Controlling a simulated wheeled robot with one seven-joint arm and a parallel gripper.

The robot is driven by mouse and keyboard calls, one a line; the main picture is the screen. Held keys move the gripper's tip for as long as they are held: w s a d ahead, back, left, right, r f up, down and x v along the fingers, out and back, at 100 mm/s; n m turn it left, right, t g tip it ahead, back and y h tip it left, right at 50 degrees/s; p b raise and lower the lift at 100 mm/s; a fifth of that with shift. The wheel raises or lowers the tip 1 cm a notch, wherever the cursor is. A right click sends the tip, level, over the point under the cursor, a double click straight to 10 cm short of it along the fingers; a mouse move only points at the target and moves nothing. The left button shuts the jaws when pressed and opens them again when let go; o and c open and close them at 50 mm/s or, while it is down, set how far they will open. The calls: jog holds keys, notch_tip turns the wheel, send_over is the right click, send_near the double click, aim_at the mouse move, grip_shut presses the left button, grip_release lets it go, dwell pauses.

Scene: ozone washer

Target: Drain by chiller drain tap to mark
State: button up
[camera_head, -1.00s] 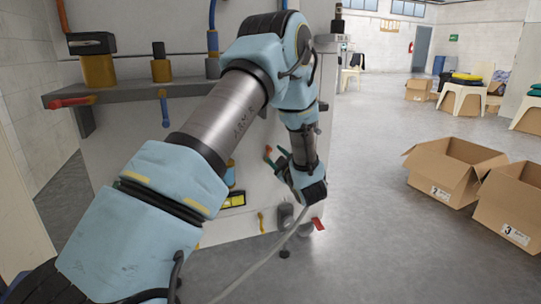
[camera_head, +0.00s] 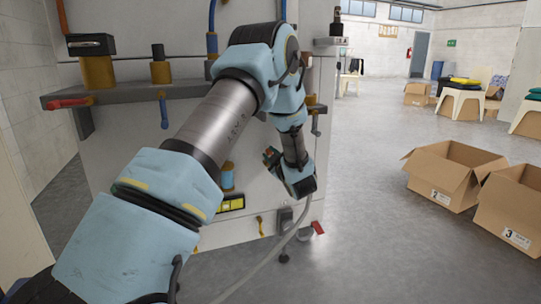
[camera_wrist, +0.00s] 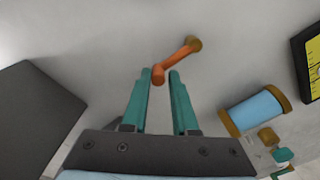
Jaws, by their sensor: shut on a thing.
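An orange tap lever (camera_wrist: 176,60) on a brass base comes off the pale cabinet wall in the wrist view. My gripper (camera_wrist: 160,77) has its two teal fingers on either side of the lever's free end and is shut on it. In the head view my gripper (camera_head: 270,157) is small and mostly hidden by the arm's last link, so its contact is unclear there. A yellow-faced gauge (camera_wrist: 314,67) sits at the right edge of the wrist view; a similar yellow gauge (camera_head: 231,203) shows low on the cabinet.
A blue cylinder with brass ends (camera_wrist: 255,109) is close on the right in the wrist view. A grey hose (camera_head: 265,261) runs from the cabinet front across the floor. Cardboard boxes (camera_head: 444,172) stand at the right, with open floor between.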

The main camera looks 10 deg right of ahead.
grip_shut()
jog(key=shift+d, duration=0.1)
jog(key=shift+w+d+f+m+p, duration=0.1)
jog(key=shift+d+f+m+p, duration=0.35)
jog(key=shift+m+p, duration=0.95)
jog(key=shift+w+d+f+m+p, duration=0.2)
jog(key=shift+d+m+p, duration=0.6)
jog(key=shift+m, duration=1.15)
jog(key=shift+w+d+f+m+p, duration=0.1)
jog(key=shift+d+f+m+p, duration=0.35)
jog(key=shift+m+p, duration=0.9)
jog(key=shift+d+r+m+b, duration=0.1)
jog(key=shift+r+m+b, duration=0.05)
jog(key=shift+m+b, duration=0.15)
